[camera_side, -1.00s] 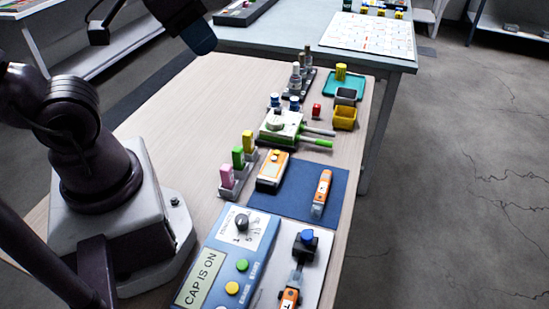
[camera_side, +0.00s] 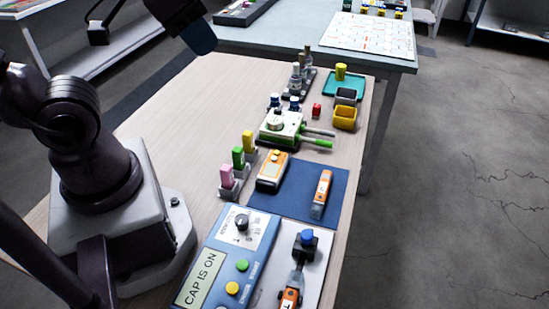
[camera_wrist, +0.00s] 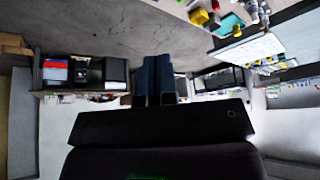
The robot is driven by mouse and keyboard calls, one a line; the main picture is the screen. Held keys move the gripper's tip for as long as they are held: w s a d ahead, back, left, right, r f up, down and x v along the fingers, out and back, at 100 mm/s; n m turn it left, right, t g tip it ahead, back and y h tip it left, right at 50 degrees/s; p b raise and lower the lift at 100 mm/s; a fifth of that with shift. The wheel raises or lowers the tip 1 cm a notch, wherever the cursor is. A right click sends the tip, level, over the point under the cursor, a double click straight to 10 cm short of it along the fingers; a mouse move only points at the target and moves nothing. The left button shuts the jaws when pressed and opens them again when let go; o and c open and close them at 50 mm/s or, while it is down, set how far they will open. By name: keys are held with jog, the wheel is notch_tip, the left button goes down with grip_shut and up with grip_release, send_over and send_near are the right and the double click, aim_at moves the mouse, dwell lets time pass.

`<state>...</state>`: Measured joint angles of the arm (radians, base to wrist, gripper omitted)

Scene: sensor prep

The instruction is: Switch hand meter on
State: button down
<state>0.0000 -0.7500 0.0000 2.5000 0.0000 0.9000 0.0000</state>
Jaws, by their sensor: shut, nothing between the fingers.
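A handheld orange and pale meter (camera_side: 272,170) lies at the left edge of the dark blue mat (camera_side: 337,186) in the side view; it looks like the hand meter. Its display and switch are too small to read. A slimmer orange pen-like device (camera_side: 321,192) with a grey end lies on the mat to its right. My gripper (camera_side: 202,43) hangs high at the top of the side view, far behind the meter and apart from everything. In the wrist view my gripper (camera_wrist: 155,82) has its two dark blue fingers together, with nothing between them.
A blue box with a "CAP IS ON" display (camera_side: 199,280) stands in front. Pink, green and yellow pieces in a rack (camera_side: 237,172) stand left of the meter. A white and green device (camera_side: 281,128) with a dial is behind it. Bare wooden table (camera_side: 190,110) lies to the left.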

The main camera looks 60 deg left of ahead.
dwell(0.7)
jog(key=m+g+h, duration=0.1)
jog(key=m+h, duration=0.2)
jog(key=h, duration=0.5)
send_over(274, 156)
notch_tip(274, 156, down, 21)
jog(key=shift+m, duration=0.3)
jog(key=shift+f, duration=0.1)
jog(key=shift+f, duration=4.35)
